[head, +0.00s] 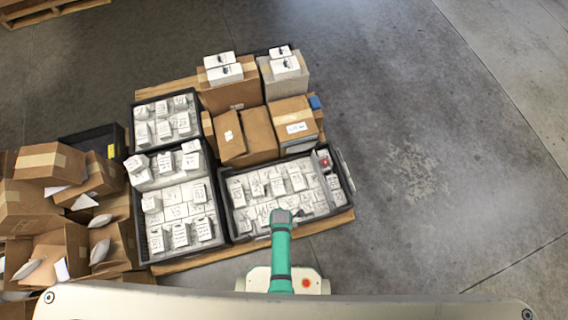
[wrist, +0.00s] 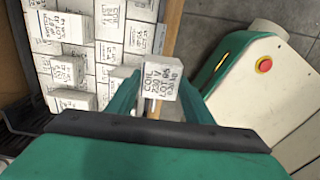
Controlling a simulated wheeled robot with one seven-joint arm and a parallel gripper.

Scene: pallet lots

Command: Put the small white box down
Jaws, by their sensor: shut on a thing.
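A small white box (wrist: 163,80), its label reading COIL 230 V, is held between the teal fingers of my gripper (wrist: 160,92) in the wrist view. The gripper is shut on it. In the head view my arm reaches over the front edge of a black crate (head: 227,209) filled with similar white boxes; the held box cannot be made out there. In the wrist view the crate's boxes (wrist: 62,70) lie to the left of the held box, and the wooden pallet edge (wrist: 172,28) shows behind it.
The pallet (head: 335,221) also bears two more black crates of white boxes on the left and brown cartons (head: 232,97) at the back, some topped with white boxes. A heap of brown cartons (head: 45,165) stands at far left. The floor (head: 440,160) at right is clear.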

